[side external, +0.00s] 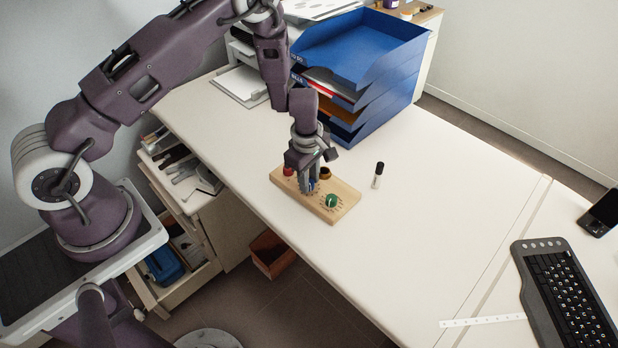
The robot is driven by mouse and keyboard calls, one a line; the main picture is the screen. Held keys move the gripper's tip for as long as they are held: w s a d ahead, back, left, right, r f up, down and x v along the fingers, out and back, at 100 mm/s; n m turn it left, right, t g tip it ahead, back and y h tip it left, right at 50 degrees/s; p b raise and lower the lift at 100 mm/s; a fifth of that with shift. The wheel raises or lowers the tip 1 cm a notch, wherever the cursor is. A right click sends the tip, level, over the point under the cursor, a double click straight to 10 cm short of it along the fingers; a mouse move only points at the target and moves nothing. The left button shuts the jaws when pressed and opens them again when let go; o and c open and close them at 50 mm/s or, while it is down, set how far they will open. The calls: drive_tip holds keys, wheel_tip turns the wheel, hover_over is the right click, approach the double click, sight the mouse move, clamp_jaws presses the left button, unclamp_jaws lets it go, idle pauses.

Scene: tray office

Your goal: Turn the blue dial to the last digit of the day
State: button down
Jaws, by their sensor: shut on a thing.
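A light wooden board (346,203) lies on the white desk and carries several coloured dials. The blue dial (312,185) is near the middle of the board and is mostly hidden by my gripper. My gripper (309,187) points down over the board and is shut on the blue dial. The marks around the dials are too small to read. No day or date can be read in this view.
A small black-capped tube (377,176) stands just right of the board. Blue stacked trays (376,100) stand behind it. A black keyboard (565,295) and a white strip (482,321) are at the lower right. The desk between board and keyboard is clear.

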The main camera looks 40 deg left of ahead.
drive_tip(key=m, duration=1.1)
drive_tip(key=shift+a, duration=0.1)
drive_tip(key=shift+m, duration=0.4)
idle(0.5)
idle(0.4)
drive_tip(key=c, duration=1.1)
unclamp_jaws()
drive_tip(key=shift+c, duration=0.2)
